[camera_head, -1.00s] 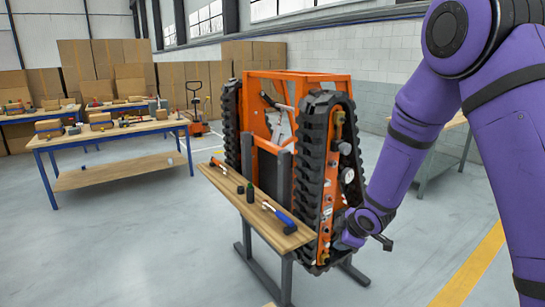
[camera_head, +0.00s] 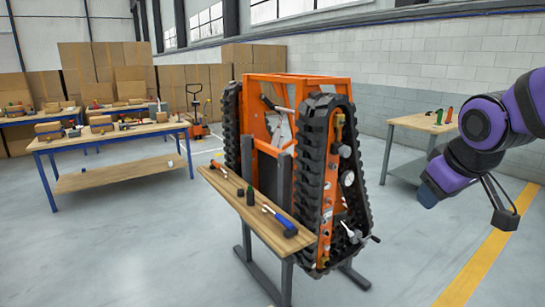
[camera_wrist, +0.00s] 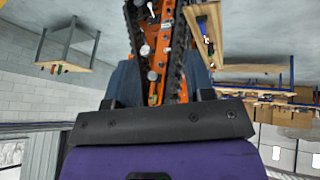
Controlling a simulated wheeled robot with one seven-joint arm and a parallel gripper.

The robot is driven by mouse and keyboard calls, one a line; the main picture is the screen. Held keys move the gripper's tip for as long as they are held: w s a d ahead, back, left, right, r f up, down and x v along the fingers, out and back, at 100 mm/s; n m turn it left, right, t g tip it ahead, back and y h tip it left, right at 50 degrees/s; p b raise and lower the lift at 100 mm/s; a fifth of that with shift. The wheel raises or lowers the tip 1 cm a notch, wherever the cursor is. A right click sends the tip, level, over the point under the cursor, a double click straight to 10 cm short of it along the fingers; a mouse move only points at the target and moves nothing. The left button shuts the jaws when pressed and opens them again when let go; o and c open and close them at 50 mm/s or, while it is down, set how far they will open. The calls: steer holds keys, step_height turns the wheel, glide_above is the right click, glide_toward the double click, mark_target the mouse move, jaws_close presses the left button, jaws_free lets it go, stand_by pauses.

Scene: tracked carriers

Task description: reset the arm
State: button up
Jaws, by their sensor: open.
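My purple arm (camera_head: 485,125) is bent at the right of the head view. My gripper (camera_head: 428,196) is at its lower left end, in free air to the right of the orange tracked carrier (camera_head: 331,180). The wrist view is upside down. In it the two dark blue fingers of my gripper (camera_wrist: 160,80) stand apart, with nothing between them touching them. The tracked carrier (camera_wrist: 168,45) shows beyond the fingers, clear of them. The fingertips are too small to make out in the head view.
A narrow wooden shelf (camera_head: 282,240) with tools stands before the carrier. A bench (camera_head: 410,122) with small items stands behind my gripper, against the wall. A blue-legged table (camera_head: 110,135) and cardboard boxes (camera_head: 100,65) are at the left. The floor at front right is open.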

steer(key=s+r+m, duration=0.3)
steer(key=s, duration=1.1)
steer(key=shift+r+m+g+y, duration=0.3)
steer(key=shift+r+m+g, duration=0.05)
steer(key=shift+m+g, duration=0.05)
steer(key=shift+s+a, duration=0.1)
